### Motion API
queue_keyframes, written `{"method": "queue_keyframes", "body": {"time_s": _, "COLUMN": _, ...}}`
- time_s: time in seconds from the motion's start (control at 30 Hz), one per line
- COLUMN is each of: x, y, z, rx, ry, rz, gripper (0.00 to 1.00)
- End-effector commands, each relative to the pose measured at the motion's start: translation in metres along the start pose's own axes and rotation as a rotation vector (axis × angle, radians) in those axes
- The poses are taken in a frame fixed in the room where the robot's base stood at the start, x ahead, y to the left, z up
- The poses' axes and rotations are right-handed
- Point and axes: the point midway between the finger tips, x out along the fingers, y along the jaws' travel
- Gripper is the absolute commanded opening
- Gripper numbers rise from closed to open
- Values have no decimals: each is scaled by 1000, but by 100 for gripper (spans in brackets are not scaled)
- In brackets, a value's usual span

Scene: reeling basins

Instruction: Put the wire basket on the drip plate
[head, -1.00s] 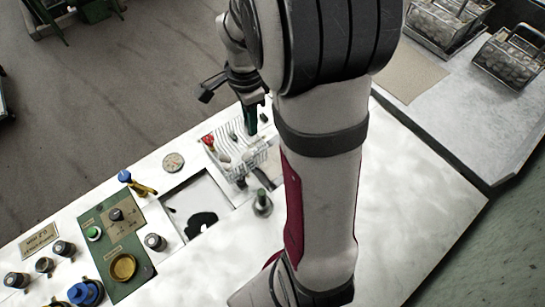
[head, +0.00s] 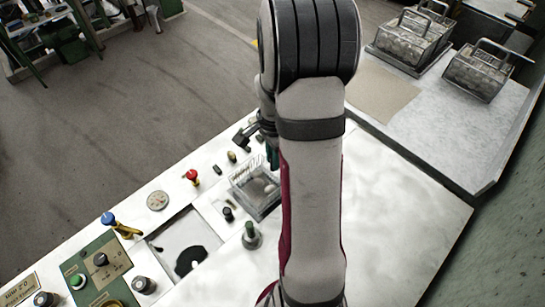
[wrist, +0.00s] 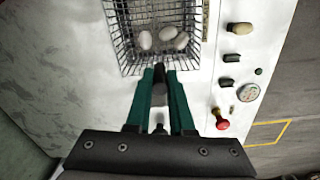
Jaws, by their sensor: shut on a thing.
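The wire basket (head: 257,192) is an open mesh box with a few pale cocoons inside, over the white bench top. In the wrist view the basket (wrist: 192,50) is at the top, just beyond my fingertips. My gripper (wrist: 160,72) has green fingers closed on the basket's near side; a dark piece shows between them. In the head view my gripper (head: 272,155) is partly behind my arm, which also covers the basket's right side. The gap under the basket cannot be judged. A flat beige plate (head: 385,92) on the right-hand bench looks like the drip plate; it is bare.
Baskets of cocoons (head: 412,42) and another basket (head: 478,72) stand on the grey bench beyond the plate. A red knob (head: 191,175), a green-topped post (head: 251,236) and a square recess (head: 185,235) lie near the held basket. The white bench top at right is clear.

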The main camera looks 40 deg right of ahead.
Motion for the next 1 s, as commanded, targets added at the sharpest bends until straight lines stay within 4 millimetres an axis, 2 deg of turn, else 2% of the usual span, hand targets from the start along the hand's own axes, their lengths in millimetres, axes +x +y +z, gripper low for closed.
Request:
{"method": "queue_keyframes", "body": {"time_s": 0.23, "x": 2, "y": 0, "z": 0, "rx": 1, "ry": 0, "rz": 0, "gripper": 0}}
{"method": "queue_keyframes", "body": {"time_s": 0.27, "x": 2, "y": 0, "z": 0, "rx": 1, "ry": 0, "rz": 0, "gripper": 22}}
{"method": "queue_keyframes", "body": {"time_s": 0.4, "x": 2, "y": 0, "z": 0, "rx": 1, "ry": 0, "rz": 0, "gripper": 47}}
{"method": "queue_keyframes", "body": {"time_s": 0.43, "x": 2, "y": 0, "z": 0, "rx": 1, "ry": 0, "rz": 0, "gripper": 50}}
{"method": "queue_keyframes", "body": {"time_s": 0.67, "x": 2, "y": 0, "z": 0, "rx": 1, "ry": 0, "rz": 0, "gripper": 50}}
{"method": "queue_keyframes", "body": {"time_s": 0.77, "x": -6, "y": -1, "z": 0, "rx": 0, "ry": 1, "rz": -3, "gripper": 50}}
{"method": "queue_keyframes", "body": {"time_s": 0.87, "x": -29, "y": -1, "z": 0, "rx": 2, "ry": 2, "rz": -6, "gripper": 50}}
{"method": "queue_keyframes", "body": {"time_s": 1.0, "x": -70, "y": -2, "z": 0, "rx": 1, "ry": 3, "rz": -7, "gripper": 50}}
